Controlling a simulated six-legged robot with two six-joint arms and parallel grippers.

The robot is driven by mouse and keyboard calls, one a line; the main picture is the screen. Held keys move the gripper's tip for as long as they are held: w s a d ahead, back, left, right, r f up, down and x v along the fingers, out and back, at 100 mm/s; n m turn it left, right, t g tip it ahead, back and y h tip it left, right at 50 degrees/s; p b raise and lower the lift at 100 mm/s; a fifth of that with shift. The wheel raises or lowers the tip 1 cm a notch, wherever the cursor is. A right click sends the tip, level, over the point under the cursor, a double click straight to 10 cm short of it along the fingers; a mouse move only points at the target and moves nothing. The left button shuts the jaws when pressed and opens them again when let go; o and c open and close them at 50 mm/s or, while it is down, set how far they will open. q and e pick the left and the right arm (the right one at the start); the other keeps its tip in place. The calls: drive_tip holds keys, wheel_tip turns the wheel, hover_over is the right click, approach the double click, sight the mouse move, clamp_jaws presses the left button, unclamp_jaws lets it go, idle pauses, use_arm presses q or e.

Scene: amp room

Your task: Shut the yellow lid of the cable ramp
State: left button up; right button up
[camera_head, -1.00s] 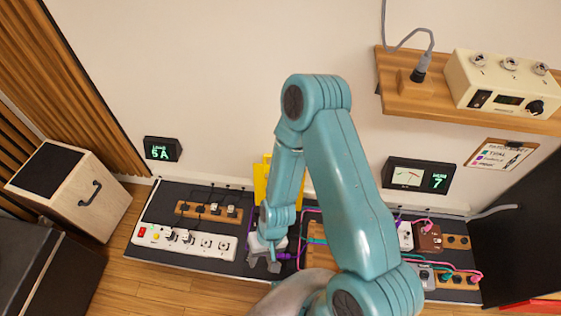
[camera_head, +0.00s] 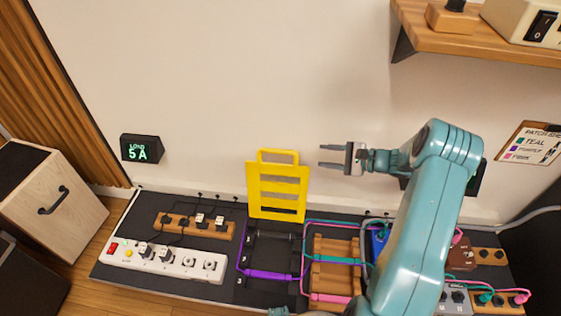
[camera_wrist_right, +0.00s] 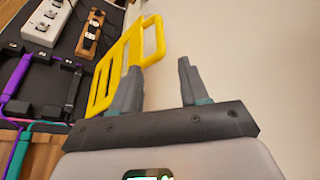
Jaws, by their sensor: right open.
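The yellow lid (camera_head: 278,190) stands upright, open, at the back edge of the black cable ramp (camera_head: 270,245), close to the wall. It has slots and a loop handle at its top. A purple cable (camera_head: 268,274) runs through the open ramp. My right gripper (camera_head: 325,157) is open and empty, to the right of the lid's upper part, its fingers pointing left towards it. In the right wrist view the lid (camera_wrist_right: 120,65) shows beyond the left fingertip, its handle past the fingers; I cannot tell whether they touch. My left gripper is out of view.
A white power strip (camera_head: 165,260) and a wooden socket block (camera_head: 195,226) lie left of the ramp. A wooden cable rack (camera_head: 335,262) with teal and pink cables lies to its right. A wooden shelf (camera_head: 470,42) juts from the wall at upper right.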

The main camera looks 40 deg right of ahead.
sight(283, 152)
drive_tip(key=b+x, duration=0.3)
drive_tip(key=x, duration=1.2)
drive_tip(key=shift+a+f+b, duration=0.1)
drive_tip(key=shift+b, duration=0.25)
drive_tip(key=shift+w+a, duration=0.2)
drive_tip(key=shift+w, duration=0.25)
clamp_jaws()
